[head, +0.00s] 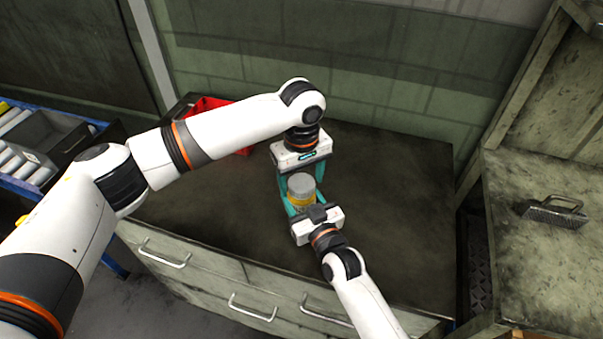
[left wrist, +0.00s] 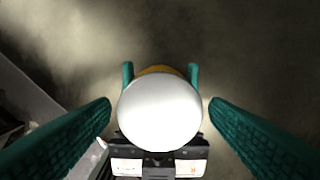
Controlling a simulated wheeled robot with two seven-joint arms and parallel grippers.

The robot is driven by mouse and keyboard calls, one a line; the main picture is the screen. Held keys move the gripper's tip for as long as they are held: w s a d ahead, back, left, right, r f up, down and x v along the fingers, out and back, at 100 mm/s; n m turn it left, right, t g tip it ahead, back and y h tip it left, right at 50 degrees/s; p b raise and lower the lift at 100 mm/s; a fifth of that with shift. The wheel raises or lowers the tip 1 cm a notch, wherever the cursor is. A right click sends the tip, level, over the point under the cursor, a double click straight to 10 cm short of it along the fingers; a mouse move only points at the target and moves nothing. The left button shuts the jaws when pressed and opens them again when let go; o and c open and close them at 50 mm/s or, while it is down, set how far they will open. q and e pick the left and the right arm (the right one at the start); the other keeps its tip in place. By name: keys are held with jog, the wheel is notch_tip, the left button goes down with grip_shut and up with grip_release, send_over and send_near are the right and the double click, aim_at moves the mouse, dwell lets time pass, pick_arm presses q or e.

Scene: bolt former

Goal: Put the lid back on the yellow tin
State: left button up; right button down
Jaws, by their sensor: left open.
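The yellow tin (head: 299,201) stands upright on the dark worktop, with the pale grey round lid (head: 301,183) on top of it. In the left wrist view the lid (left wrist: 160,112) is a bright disc covering most of the tin, and a strip of yellow tin (left wrist: 156,70) shows past it. My left gripper (head: 300,180) hangs over the tin, open, its teal fingers either side of the lid with gaps. My right gripper (left wrist: 160,75) comes in low from the front, its fingers against both sides of the tin. Whether the lid is fully seated is hard to tell.
The worktop (head: 400,190) is bare around the tin. A red bin (head: 205,104) stands at its back left, partly behind my left arm. A grey brush-like block with a handle (head: 556,212) lies on the right bench. Drawers with handles are in front.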

pick_arm(q)
jog(key=shift+c, duration=0.3)
jog(key=c, duration=0.9)
jog(key=m, duration=0.5)
jog(key=shift+c, duration=0.3)
jog(key=m, duration=0.6)
jog(key=shift+m, duration=0.3)
jog(key=m, duration=1.6)
jog(key=o, duration=1.2)
